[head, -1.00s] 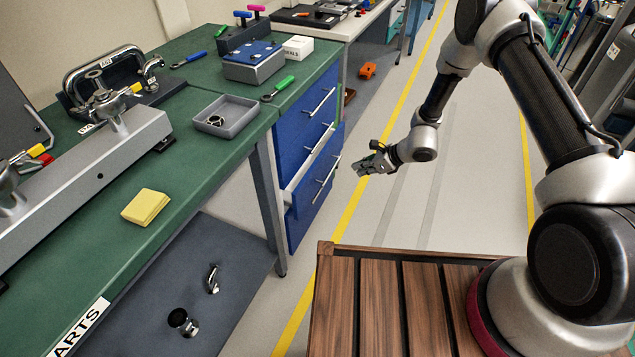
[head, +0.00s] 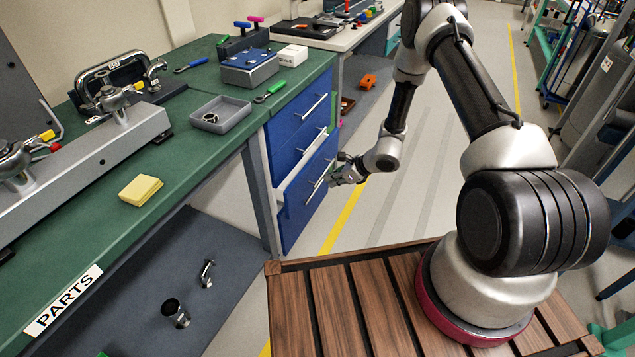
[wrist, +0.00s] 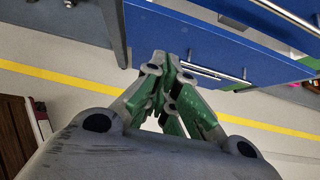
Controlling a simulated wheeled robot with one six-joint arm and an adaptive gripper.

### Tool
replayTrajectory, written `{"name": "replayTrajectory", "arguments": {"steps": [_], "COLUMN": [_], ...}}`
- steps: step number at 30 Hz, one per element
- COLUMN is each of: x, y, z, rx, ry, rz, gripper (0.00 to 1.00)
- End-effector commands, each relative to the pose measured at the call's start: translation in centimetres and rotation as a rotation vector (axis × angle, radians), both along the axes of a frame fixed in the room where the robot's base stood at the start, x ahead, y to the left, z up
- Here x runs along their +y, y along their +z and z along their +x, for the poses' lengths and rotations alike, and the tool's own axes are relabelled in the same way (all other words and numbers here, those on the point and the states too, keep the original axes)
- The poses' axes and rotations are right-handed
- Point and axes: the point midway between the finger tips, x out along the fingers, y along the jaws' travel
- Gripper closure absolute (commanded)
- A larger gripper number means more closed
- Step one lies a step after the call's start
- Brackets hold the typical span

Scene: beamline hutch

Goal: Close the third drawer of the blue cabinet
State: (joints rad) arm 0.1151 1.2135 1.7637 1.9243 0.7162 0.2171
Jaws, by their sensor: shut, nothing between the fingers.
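The blue cabinet (head: 291,127) stands under the green bench, with several bar-handled drawers. The third drawer (head: 305,190) is partly pulled out; its pale inner side shows behind its blue front. My gripper (head: 335,180) is shut and empty, right at this drawer's front beside its handle (head: 319,174). In the wrist view my green-padded fingers (wrist: 172,62) are together and point at a blue front (wrist: 190,35), close to a silver handle (wrist: 218,73). I cannot tell whether they touch it.
The green bench (head: 185,145) carries a grey tray (head: 220,114), a yellow pad (head: 141,190) and clamps. A grey lower shelf (head: 225,245) holds metal parts. My wooden-slatted base is in front. The floor to the right of the cabinet, with a yellow line (head: 345,218), is clear.

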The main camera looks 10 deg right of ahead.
Motion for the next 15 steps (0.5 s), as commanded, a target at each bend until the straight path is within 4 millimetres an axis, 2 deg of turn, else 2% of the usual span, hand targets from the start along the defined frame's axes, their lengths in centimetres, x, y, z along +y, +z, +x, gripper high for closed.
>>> {"name": "replayTrajectory", "arguments": {"steps": [12, 15], "x": [5.0, 6.4], "y": [-6.2, -6.1], "z": [3.5, 4.5], "rx": [0.001, -0.001], "ry": [0.001, 0.002], "rz": [0.001, 0.000], "gripper": [1.00, 1.00]}}
